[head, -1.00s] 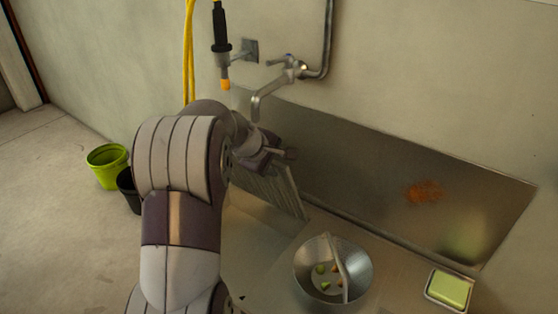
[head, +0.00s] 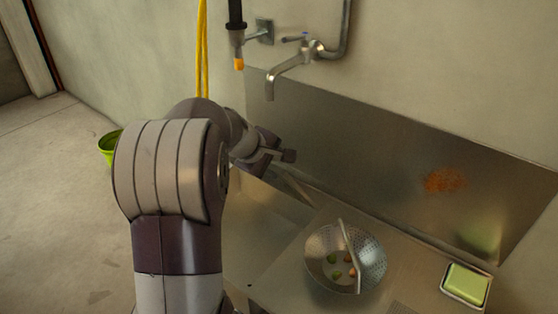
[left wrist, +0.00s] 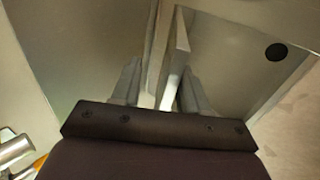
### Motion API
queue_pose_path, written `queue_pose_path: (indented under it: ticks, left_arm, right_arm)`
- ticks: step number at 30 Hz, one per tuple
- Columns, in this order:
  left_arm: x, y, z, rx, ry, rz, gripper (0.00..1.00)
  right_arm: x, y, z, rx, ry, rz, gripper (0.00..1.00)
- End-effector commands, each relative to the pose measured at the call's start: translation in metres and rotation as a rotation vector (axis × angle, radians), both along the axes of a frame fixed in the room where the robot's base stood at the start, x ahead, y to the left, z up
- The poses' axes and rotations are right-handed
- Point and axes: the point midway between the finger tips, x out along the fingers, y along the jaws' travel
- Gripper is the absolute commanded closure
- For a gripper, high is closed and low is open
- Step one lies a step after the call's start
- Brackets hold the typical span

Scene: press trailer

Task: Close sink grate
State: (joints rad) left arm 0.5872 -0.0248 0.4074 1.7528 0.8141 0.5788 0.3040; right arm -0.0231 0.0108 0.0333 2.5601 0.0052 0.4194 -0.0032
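The sink grate (head: 290,186) is raised at the back of the sink basin (head: 262,222), seen nearly edge-on in the head view and partly hidden by my arm. In the left wrist view the grate (left wrist: 178,50) is a thin pale plate standing between the fingers. My left gripper (head: 277,156) is above the grate's upper part, close to the steel backsplash. Its fingers (left wrist: 163,82) lie on either side of the plate and look apart; contact with it is unclear. My right gripper is in neither view.
A metal colander (head: 318,262) with several small pieces of food stands on the counter right of the basin. A green sponge in a dish (head: 467,284) is further right. A faucet (head: 285,70) and a hanging sprayer (head: 237,40) are above. A green bucket (head: 108,146) stands left.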

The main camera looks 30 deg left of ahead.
Motion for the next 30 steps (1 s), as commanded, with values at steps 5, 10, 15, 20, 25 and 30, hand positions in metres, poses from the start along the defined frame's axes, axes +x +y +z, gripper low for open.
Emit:
queue_pose_path:
  ticks: [5,10,15,20,25,30]
  left_arm:
    - [-0.013,0.002,-0.010,0.001,-0.002,0.002,0.57]
    - [-0.018,0.001,-0.010,0.001,-0.002,0.000,0.57]
    - [-0.018,0.001,-0.010,0.001,-0.002,0.001,0.57]
    - [-0.026,0.003,0.010,0.001,-0.003,0.003,0.57]
    - [-0.046,0.004,0.041,0.002,-0.003,0.004,0.57]
    - [-0.065,0.006,0.069,0.001,-0.002,0.003,0.57]
  right_arm:
    - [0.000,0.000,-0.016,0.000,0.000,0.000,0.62]
    - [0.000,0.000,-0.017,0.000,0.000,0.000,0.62]
    - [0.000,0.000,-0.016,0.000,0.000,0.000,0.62]
    - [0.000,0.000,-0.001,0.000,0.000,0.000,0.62]
    - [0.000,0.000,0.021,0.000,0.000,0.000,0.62]
    - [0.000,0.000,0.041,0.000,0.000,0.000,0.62]
